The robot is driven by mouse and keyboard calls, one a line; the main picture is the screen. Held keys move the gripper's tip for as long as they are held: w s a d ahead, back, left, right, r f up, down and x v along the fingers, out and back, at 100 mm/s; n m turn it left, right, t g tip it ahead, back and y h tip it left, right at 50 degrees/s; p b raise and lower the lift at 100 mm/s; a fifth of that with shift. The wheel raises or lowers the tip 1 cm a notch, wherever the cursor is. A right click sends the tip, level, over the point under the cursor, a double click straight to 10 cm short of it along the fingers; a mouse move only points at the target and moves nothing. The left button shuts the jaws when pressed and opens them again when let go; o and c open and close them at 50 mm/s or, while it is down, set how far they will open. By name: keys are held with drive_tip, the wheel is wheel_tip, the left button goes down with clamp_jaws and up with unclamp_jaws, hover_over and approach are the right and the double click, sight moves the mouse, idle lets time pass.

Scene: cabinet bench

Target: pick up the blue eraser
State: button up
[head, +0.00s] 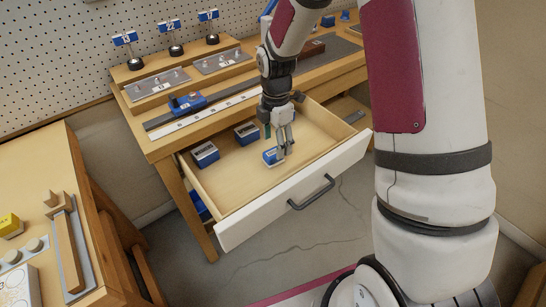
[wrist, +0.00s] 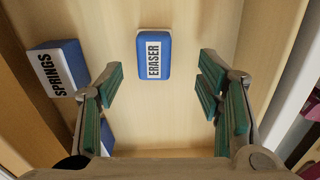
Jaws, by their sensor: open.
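The blue eraser (wrist: 153,54) lies flat on the floor of the open drawer, with a white label reading ERASER facing up in the wrist view. In the head view the eraser (head: 271,156) is near the drawer's front, partly hidden by my gripper. My gripper (head: 281,150) points down into the drawer. In the wrist view my gripper (wrist: 160,95) is open and empty, with green-padded fingers spread to either side. The eraser sits between the finger lines but farther up the picture, apart from both fingers.
A blue and white box labelled SPRINGS (wrist: 57,70) stands left of the eraser. Another box (head: 205,153) is at the drawer's left end. The drawer's front panel (head: 240,224) and side walls surround the space. Bare drawer floor lies right of the eraser.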

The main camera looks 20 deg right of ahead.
sight(273, 152)
drive_tip(key=shift+w+a+f+b, duration=0.1)
drive_tip(key=shift+w+f+b, duration=0.1)
drive_tip(key=shift+f, duration=1.3)
drive_tip(key=shift+w+a+f+b, duration=0.1)
drive_tip(key=shift+w+f+b, duration=0.05)
drive_tip(key=shift+f, duration=1.3)
drive_tip(key=shift+c, duration=0.2)
drive_tip(key=c, duration=1.2)
